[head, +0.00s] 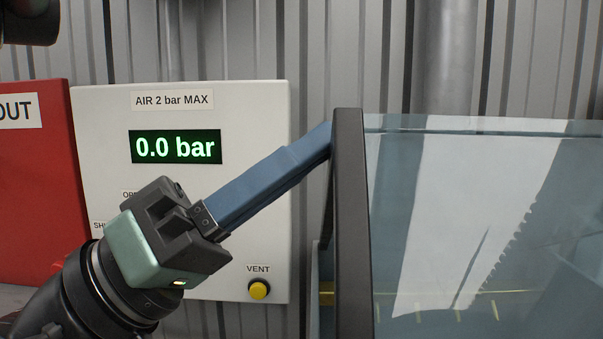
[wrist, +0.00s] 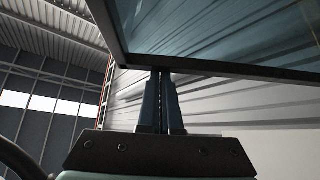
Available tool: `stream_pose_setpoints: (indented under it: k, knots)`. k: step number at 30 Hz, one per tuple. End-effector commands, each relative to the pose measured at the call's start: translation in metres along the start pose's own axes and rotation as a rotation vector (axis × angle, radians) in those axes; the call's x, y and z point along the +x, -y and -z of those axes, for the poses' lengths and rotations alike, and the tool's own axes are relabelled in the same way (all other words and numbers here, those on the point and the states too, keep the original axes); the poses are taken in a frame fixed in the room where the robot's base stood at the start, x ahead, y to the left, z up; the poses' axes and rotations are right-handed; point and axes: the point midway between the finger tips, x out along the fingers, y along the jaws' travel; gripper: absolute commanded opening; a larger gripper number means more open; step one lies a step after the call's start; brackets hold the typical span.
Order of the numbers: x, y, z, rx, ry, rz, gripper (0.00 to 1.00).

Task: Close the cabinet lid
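The cabinet lid (head: 351,225) is a clear tinted pane in a dark frame, standing raised at the right of the head view. In the wrist view the lid's frame (wrist: 220,69) crosses above my fingers, with the pane beyond it. My gripper (head: 326,138) reaches up and right, its blue fingers ending at the frame's left edge. In the wrist view the two fingers of my gripper (wrist: 160,74) lie side by side with only a thin line between them, so it looks shut and empty. The fingertips meet or pass behind the frame; contact is unclear.
A white panel (head: 110,260) reading 0.0 bar, with a yellow vent button (head: 259,290), stands behind my arm. A red box (head: 40,190) is at the far left. A corrugated metal wall (head: 230,40) and a grey pipe (head: 450,60) are behind.

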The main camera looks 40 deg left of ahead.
Motion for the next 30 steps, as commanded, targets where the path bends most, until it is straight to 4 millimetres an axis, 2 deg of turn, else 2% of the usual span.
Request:
stream_pose_setpoints:
  k: [1, 15, 21, 30]
  knots:
    - [-0.011, 0.007, -0.018, 0.018, 0.008, -0.015, 0.0]
    - [-0.065, 0.02, -0.084, 0.189, 0.007, -0.15, 0.0]
    - [-0.086, 0.03, -0.11, 0.257, 0.007, -0.206, 0.0]
    - [-0.108, 0.043, -0.137, 0.294, 0.005, -0.233, 0.0]
